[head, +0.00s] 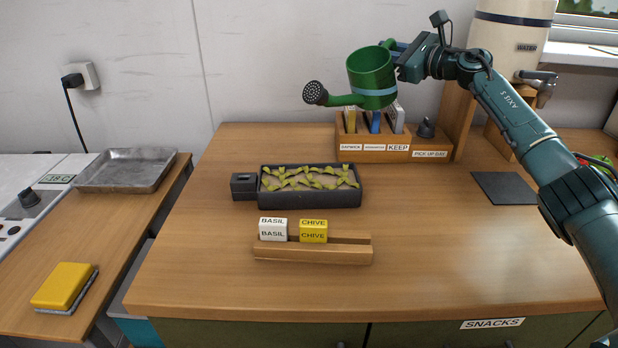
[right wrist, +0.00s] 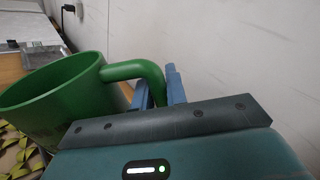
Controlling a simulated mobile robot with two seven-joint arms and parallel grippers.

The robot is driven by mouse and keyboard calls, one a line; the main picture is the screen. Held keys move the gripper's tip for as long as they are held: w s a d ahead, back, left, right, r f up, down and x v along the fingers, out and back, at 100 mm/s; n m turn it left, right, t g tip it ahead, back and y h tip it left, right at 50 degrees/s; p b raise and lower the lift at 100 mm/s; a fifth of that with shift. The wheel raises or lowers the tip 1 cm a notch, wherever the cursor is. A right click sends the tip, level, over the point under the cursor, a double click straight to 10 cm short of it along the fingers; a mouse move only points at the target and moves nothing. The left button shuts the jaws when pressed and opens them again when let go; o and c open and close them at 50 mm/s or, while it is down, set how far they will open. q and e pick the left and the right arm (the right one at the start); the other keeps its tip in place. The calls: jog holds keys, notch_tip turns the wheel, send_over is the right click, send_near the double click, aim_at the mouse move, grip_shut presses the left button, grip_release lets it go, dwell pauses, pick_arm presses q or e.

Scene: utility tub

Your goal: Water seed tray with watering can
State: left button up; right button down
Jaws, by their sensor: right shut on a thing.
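The green watering can (head: 371,78) is held in the air above the back of the table. It looks roughly upright, with its grey rose (head: 316,93) pointing left. My right gripper (head: 396,50) is shut on its handle, and the green handle (right wrist: 138,70) shows between the blue fingers (right wrist: 158,88) in the right wrist view. The black seed tray (head: 310,198) with drooping yellow-green seedlings sits mid-table, below and to the left of the can. No water is seen coming from the rose. My left gripper is not in view.
A wooden holder (head: 432,152) with labelled slots stands behind the tray. A wooden rack (head: 313,254) with BASIL and CHIVE blocks is in front. A water dispenser (head: 510,40) stands back right. A dark mat (head: 505,188) lies right. The tabletop right of the tray is clear.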

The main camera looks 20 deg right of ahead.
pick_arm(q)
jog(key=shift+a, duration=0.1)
pick_arm(e)
jog(key=shift+s+a+r, duration=0.15)
jog(key=shift+a, duration=0.05)
dwell(0.4)
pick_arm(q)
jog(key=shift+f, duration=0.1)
pick_arm(e)
jog(key=shift+s+a+r+n, duration=0.4)
jog(key=shift+a+r+n, duration=0.25)
jog(key=shift+a+n, duration=0.15)
dwell(1.5)
